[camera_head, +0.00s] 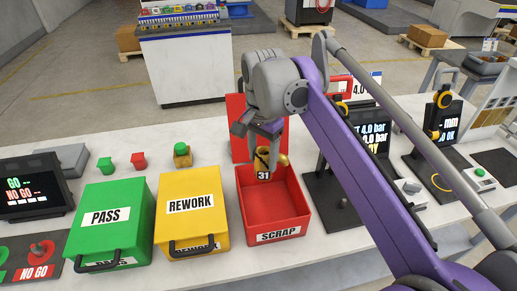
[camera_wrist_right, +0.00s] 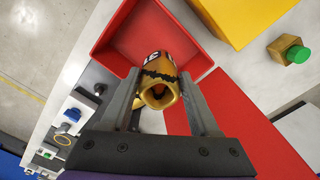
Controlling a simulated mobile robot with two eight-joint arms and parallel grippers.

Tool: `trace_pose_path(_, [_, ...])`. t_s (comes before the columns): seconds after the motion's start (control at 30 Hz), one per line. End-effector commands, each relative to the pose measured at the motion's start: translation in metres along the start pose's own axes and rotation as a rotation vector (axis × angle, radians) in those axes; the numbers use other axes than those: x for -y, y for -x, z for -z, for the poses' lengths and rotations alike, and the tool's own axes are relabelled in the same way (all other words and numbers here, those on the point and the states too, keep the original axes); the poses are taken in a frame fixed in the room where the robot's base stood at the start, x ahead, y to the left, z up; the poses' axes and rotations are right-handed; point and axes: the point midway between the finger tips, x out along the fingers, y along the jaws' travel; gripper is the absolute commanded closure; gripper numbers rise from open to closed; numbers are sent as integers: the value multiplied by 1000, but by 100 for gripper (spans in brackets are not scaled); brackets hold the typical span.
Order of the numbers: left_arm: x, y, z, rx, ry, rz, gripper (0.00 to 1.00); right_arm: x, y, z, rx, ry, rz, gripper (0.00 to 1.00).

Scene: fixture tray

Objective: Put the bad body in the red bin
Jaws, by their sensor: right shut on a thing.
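The bad body (camera_head: 263,163) is a brass-coloured, hollow piece with a black "31" mark. In the right wrist view the body (camera_wrist_right: 158,83) shows a jagged dark line like a crack near its open end. My right gripper (camera_head: 262,140) is shut on it and holds it over the back part of the red bin. The red bin (camera_head: 272,208), labelled SCRAP, is open, and its visible floor is empty. Its red wall also shows in the right wrist view (camera_wrist_right: 108,38). Whether the body touches the bin cannot be told. My left gripper is not in view.
A yellow REWORK box (camera_head: 192,205) and a green PASS box (camera_head: 111,222) stand closed left of the bin. The bin's raised red lid (camera_head: 238,130) stands behind it. A black stand with a gauge (camera_head: 335,185) is at the right.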

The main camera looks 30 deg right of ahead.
Motion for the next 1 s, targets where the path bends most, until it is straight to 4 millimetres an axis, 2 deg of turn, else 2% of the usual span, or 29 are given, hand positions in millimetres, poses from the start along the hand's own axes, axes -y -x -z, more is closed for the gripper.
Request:
trace_pose_path(0.4, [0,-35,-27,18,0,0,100,0,-48,0,1,0,-1,100])
trace_pose_path(1.0, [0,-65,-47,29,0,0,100,0,-114,0,0,0,0,100])
